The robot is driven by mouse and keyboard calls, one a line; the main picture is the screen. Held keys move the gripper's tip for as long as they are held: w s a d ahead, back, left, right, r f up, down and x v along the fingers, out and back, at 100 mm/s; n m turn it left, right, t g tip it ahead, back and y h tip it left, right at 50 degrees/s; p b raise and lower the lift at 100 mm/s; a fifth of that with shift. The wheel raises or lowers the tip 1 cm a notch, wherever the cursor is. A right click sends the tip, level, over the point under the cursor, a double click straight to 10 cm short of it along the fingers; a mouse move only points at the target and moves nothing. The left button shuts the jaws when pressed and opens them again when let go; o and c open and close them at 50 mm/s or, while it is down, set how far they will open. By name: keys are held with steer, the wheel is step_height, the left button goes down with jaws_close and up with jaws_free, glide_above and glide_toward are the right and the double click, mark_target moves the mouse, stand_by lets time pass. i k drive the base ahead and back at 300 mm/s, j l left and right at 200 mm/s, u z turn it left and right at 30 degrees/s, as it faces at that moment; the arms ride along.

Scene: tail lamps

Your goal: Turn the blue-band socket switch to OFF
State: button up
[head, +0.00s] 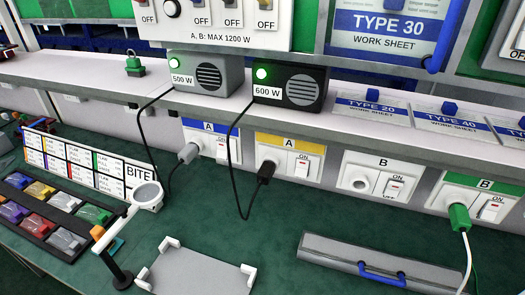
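The blue-band socket (208,127) is on the front panel below the shelf, left of centre, with a blue strip marked A. Its white rocker switch (222,149) is on the right half of the plate, with ON printed above it; its tilt is too small to read surely. A grey plug (188,152) sits in the socket just left of the switch. Its dark cable appears to run up to the grey 500 W box (207,75), whose green light is lit. My gripper is not in view.
Right of it are a yellow-band socket (290,142) with a black plug, a plain B socket (375,178), and a green-band socket (468,183) with a green plug. A magnifier (147,194), grey tray (196,272) and grey case (380,265) stand on the green bench.

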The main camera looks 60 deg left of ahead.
mark_target(221, 147)
steer(key=u, duration=2.65)
steer(key=i+j+z, duration=0.2)
steer(key=j, duration=0.2)
steer(key=i+j+z, duration=0.2)
steer(key=j, duration=0.2)
steer(key=j+z, duration=0.2)
steer(key=j, duration=0.2)
steer(key=i+j+z, duration=0.1)
steer(key=j+z, duration=0.15)
steer(key=j, duration=0.2)
